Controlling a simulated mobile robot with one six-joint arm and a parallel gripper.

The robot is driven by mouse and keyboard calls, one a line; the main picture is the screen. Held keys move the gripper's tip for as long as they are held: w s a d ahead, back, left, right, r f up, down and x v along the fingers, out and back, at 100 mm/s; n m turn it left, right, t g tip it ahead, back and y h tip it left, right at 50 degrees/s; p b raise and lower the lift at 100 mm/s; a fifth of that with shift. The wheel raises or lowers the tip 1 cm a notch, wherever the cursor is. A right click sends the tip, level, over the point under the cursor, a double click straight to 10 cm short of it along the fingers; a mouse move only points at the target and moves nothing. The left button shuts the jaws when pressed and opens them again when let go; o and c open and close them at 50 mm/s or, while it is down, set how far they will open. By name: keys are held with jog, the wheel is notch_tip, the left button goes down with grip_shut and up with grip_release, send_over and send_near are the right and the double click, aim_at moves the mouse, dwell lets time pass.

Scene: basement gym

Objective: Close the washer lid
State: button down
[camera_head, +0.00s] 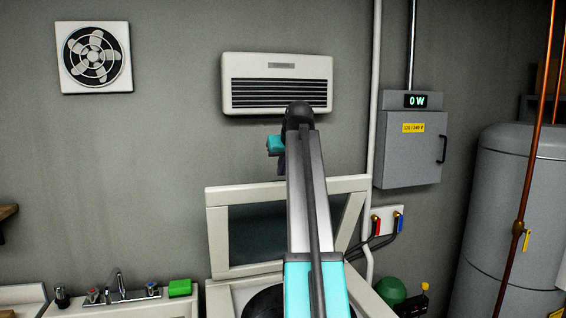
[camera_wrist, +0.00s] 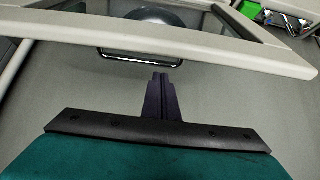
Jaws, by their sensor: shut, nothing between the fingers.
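The washer (camera_head: 218,299) stands low in the middle of the head view, its dark round drum opening partly hidden by my arm. Its lid (camera_head: 218,240), a pale frame around a dark pane, stands raised and open. In the wrist view the lid (camera_wrist: 215,46) crosses the top, with a dark metal handle (camera_wrist: 140,57) along its edge. My gripper (camera_wrist: 160,77) is shut and empty, its fingertips a little below the handle in the picture and seemingly apart from it. In the head view my gripper (camera_head: 281,165) is above the lid's top edge, partly hidden by my arm.
A sink with a tap (camera_head: 118,286) and a green block (camera_head: 180,288) is at the left. A wall heater (camera_head: 277,84) is behind my arm. A pipe (camera_head: 374,120), an electrical box (camera_head: 410,150), valves (camera_head: 387,222) and a tank (camera_head: 505,220) are at the right.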

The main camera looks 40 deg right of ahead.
jog(key=shift+s+a+f+p, duration=0.25)
jog(key=shift+s+a+f, duration=0.05)
jog(key=shift+s, duration=0.25)
jog(key=shift+s+a+f+p, duration=0.25)
jog(key=shift+s, duration=0.3)
